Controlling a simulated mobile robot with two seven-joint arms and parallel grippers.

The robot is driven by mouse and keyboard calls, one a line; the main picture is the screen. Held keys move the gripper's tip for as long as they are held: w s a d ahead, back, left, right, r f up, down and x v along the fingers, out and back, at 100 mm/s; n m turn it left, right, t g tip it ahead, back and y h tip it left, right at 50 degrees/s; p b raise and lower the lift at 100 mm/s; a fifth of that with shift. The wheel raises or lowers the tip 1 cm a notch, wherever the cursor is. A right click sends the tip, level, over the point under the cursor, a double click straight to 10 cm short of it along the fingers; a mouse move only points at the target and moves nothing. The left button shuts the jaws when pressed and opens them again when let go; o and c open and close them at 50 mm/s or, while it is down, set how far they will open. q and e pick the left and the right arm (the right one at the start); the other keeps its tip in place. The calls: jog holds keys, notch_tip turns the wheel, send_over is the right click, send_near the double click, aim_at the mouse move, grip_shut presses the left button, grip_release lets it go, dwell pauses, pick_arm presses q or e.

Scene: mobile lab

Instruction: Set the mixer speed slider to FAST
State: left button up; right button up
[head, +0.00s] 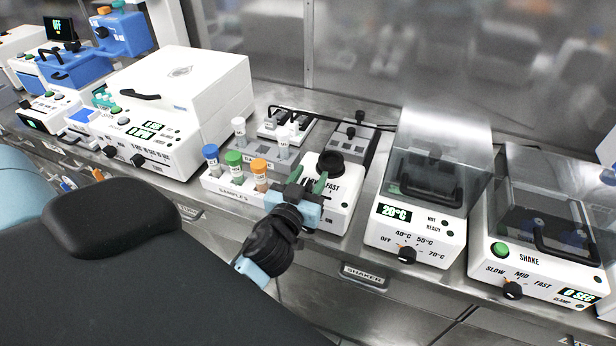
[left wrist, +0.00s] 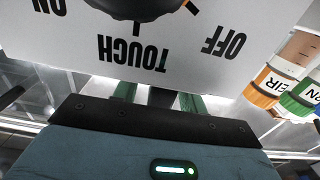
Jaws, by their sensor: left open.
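The mixer (head: 339,211) is a white box with a black round cup on top, between the sample rack and the heater. The word FAST shows on its sloped face. The speed slider itself is not visible; my gripper covers much of that face. My left gripper (head: 306,184) is open, with its green-padded fingers at the mixer's front. In the left wrist view the gripper (left wrist: 155,100) points at the mixer panel (left wrist: 190,70), with OFF, TOUCH and ON upside down around a black knob (left wrist: 135,8). Contact cannot be told. My right gripper is not in view.
A sample rack (head: 213,183) with blue-, green- and orange-capped tubes stands just left of the mixer. A heater (head: 429,237) with a clear hood stands to the right, then a shaker (head: 521,261). A white boxy machine (head: 206,103) stands farther left.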

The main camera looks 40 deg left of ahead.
pick_arm(q)
jog(key=shift+c, duration=0.4)
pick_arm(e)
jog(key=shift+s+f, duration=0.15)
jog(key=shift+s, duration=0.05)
pick_arm(q)
grip_shut()
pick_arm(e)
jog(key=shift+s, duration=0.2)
pick_arm(q)
jog(key=shift+d, duration=0.1)
jog(key=shift+w+d+f, duration=0.1)
jog(key=shift+d, duration=0.2)
jog(key=d, duration=0.2)
jog(key=w+d+b, duration=0.1)
jog(key=d, duration=0.1)
jog(key=shift+d, duration=0.2)
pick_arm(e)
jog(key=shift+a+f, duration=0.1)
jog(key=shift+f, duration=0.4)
